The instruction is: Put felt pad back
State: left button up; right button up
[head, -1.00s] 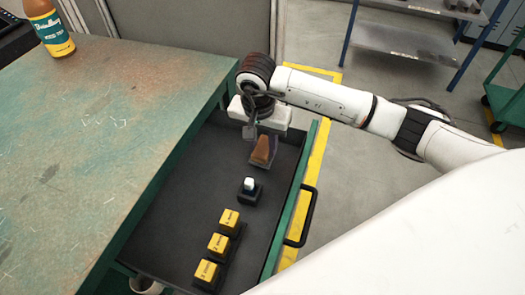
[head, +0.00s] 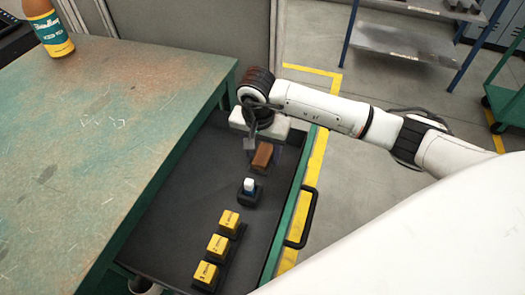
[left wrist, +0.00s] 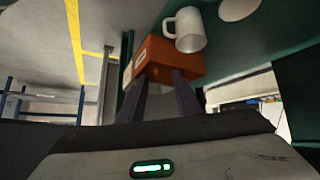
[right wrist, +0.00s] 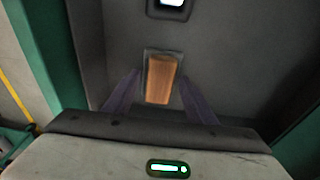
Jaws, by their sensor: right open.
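The felt pad, a brown block (head: 262,155), lies in a dark shallow holder at the far end of the open drawer (head: 180,215). In the right wrist view the brown block (right wrist: 161,80) sits inside the holder's rim. My right gripper (head: 256,143) is just above it. Its fingers are open, with visible gaps on both sides of the block. My left gripper (left wrist: 161,78) shows only in the left wrist view; its fingers are apart with nothing seen gripped. An orange box (left wrist: 170,62) shows beyond them.
A white mug (left wrist: 186,30) shows in the left wrist view.

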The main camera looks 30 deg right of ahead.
aim_at(260, 161)
notch_tip(260, 161, up, 12)
jog(key=s+a+p, duration=0.1)
jog(key=shift+a, duration=0.15)
jog(key=shift+s, duration=0.1)
